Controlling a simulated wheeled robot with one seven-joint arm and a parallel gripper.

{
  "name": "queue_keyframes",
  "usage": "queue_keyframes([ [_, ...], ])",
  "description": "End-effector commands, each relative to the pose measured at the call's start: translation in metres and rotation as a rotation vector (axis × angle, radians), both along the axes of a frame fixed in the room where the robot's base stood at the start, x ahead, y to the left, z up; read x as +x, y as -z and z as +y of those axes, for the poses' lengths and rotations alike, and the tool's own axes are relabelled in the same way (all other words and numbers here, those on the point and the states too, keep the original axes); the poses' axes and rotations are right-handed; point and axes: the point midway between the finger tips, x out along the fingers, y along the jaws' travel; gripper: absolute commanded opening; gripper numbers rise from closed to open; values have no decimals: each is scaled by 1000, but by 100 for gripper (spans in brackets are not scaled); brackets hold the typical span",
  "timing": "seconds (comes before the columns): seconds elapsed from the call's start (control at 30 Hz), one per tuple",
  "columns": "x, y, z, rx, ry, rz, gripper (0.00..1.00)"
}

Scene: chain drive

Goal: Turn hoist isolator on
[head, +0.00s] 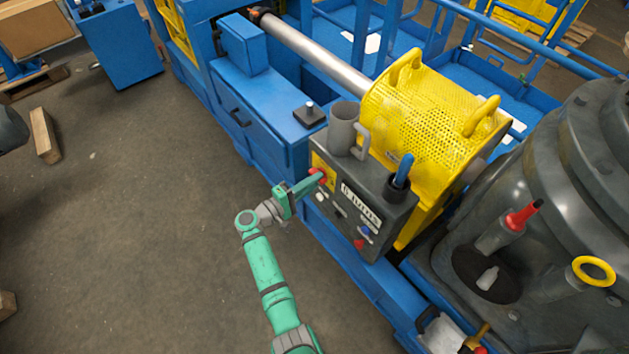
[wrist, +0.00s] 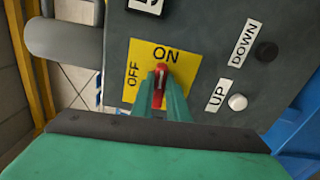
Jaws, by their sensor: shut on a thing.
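The hoist isolator is a red handle (wrist: 161,69) on a yellow plate (wrist: 142,58) marked ON and OFF. In the wrist view, the handle's visible end points up at the word ON, with OFF to its left. My green gripper (wrist: 161,98) is shut on the red handle, and its fingers hide the lower part of it. In the head view, my gripper (head: 309,183) reaches the red handle (head: 318,175) at the upper left of the grey control box (head: 374,245).
A black DOWN button (wrist: 266,51) and a white UP button (wrist: 237,102) sit right of the plate. A grey mug (head: 342,130) and a cup with a blue-handled tool (head: 403,168) stand on the box. A yellow mesh guard (head: 430,110) is behind. Open floor lies left.

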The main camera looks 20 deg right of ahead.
Motion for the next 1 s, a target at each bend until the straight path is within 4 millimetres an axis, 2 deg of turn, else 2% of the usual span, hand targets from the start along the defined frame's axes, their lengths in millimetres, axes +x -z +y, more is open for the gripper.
queue_keyframes([
  [0.3, -1, 1, -2, 33, 5, -90, 0],
  [0.77, -1, 1, -2, 37, 5, -103, 0],
  [0.8, -1, 1, -2, 37, 5, -103, 16],
  [0.87, -1, 1, -2, 37, 5, -103, 31],
  [1.0, -1, 1, -1, 37, 4, -102, 33],
])
